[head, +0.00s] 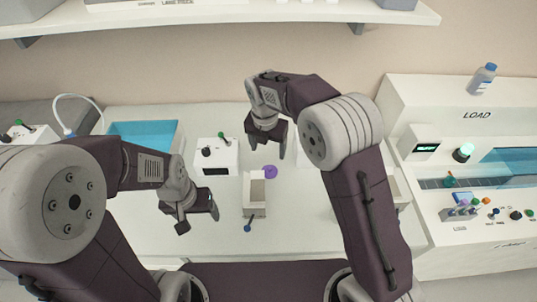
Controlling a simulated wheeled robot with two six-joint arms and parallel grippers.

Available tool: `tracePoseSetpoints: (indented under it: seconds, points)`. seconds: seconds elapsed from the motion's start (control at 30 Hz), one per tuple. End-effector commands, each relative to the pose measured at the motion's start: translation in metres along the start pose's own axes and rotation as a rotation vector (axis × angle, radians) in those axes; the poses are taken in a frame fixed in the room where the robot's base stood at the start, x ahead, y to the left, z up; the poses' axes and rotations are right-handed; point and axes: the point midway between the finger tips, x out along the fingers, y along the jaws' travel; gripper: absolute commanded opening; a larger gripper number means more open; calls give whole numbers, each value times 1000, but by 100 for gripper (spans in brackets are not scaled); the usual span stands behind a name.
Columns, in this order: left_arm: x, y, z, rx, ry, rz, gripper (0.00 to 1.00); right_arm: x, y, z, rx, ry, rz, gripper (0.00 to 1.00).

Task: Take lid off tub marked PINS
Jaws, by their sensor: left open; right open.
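No PINS marking is legible in the head view, so I cannot tell which container is that tub. A small cream open-topped box (254,207) stands mid-table. A purple round piece (270,171) is at its far edge, and a blue-knobbed piece (249,227) is at its near side. Another pale container (394,188) is mostly hidden behind my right arm. My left gripper (198,219) is open and empty, left of the cream box. My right gripper (267,150) is open and empty, above and beyond the purple piece.
A white box with green and black knobs (225,168) stands behind the table's middle. A blue basin (143,132) is at the back left. A LOAD station (477,136) with a track and small coloured parts fills the right. A shelf (230,14) crosses the top.

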Motion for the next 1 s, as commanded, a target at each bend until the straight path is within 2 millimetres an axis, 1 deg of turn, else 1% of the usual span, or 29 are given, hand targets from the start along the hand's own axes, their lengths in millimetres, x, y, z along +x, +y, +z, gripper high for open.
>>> tracePoseSetpoints:
  seconds: [0.27,0.33,0.37,0.43,0.47,0.5,0.57,0.6,0.67,0.7,0.77,0.8,0.9,1.0]
  points:
    - [0,0,0,0,0,0,74,-2,0,0,0,1,-1,74]
    - [0,0,0,0,0,0,74,-2,-3,0,28,2,-1,74]
    - [0,0,0,0,0,0,74,-2,-7,-1,69,4,-1,74]
    - [0,0,0,0,0,0,74,-1,-26,-2,263,11,2,74]
    - [0,0,0,0,0,0,74,-1,-38,-4,388,16,3,74]
    - [0,0,0,0,0,0,74,0,-56,-8,589,24,5,74]
    - [0,0,0,0,0,0,74,2,-88,-18,934,35,6,74]
    - [0,0,0,0,0,0,74,4,-108,-27,1172,43,7,74]
    - [0,0,0,0,0,0,74,7,-138,-43,1520,54,3,74]
    - [0,0,0,0,0,0,74,9,-155,-54,1741,61,1,74]
    - [0,0,0,0,0,0,74,12,-178,-72,2042,69,-5,74]
    - [0,0,0,0,0,0,74,14,-192,-84,2219,74,-9,74]
    - [0,0,0,0,0,0,74,19,-214,-107,2551,81,-19,74]
    - [0,0,0,0,0,0,74,22,-226,-120,2727,83,-26,74]
